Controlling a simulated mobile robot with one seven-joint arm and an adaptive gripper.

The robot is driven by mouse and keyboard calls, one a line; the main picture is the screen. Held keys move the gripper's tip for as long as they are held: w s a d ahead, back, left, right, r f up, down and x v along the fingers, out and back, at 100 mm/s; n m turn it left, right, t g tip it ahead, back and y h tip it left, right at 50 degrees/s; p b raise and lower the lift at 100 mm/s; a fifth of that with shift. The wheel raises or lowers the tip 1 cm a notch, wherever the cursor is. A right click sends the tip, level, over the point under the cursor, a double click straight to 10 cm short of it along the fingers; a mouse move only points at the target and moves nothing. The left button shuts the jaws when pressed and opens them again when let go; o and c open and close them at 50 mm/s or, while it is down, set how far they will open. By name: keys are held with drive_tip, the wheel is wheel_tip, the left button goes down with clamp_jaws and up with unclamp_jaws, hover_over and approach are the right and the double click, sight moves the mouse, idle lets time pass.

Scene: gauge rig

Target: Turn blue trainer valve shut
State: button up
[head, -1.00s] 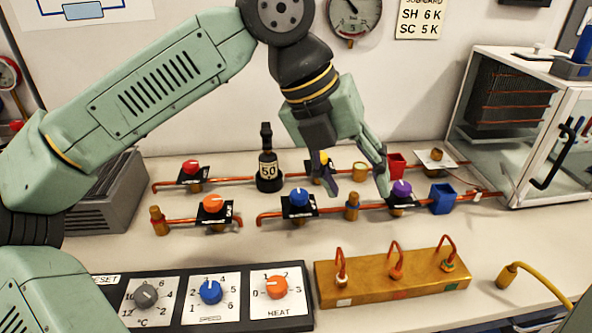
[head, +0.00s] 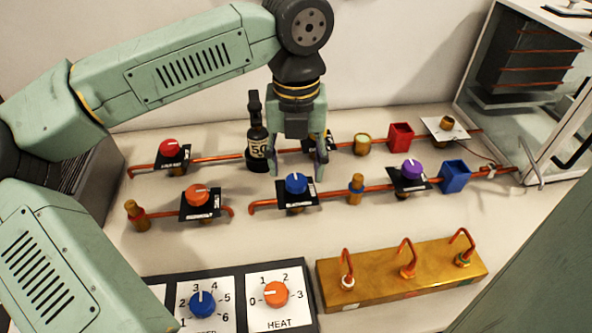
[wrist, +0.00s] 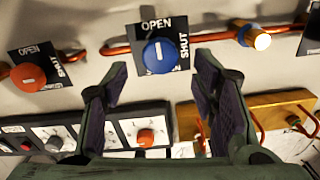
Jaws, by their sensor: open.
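The blue trainer valve (head: 296,184) is a round blue knob on a black plate, set on a copper pipe at the middle of the bench. In the wrist view the blue knob (wrist: 160,54) sits between OPEN, printed above it, and SHUT, printed at its right. My gripper (head: 304,172) is above and just behind the knob in the head view, fingers pointing down. In the wrist view my open, empty gripper (wrist: 162,85) has a finger to each side below the knob, apart from it.
An orange valve (head: 198,196) is to the left and a purple valve (head: 411,170) to the right. A black bottle (head: 257,150) stands close left of my gripper. A brass block (head: 400,275) and a dial panel (head: 240,299) lie in front.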

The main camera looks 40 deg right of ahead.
sight(296, 181)
drive_tip(key=shift+f, duration=1.85)
drive_tip(key=shift+c, duration=0.5)
drive_tip(key=c, duration=1.1)
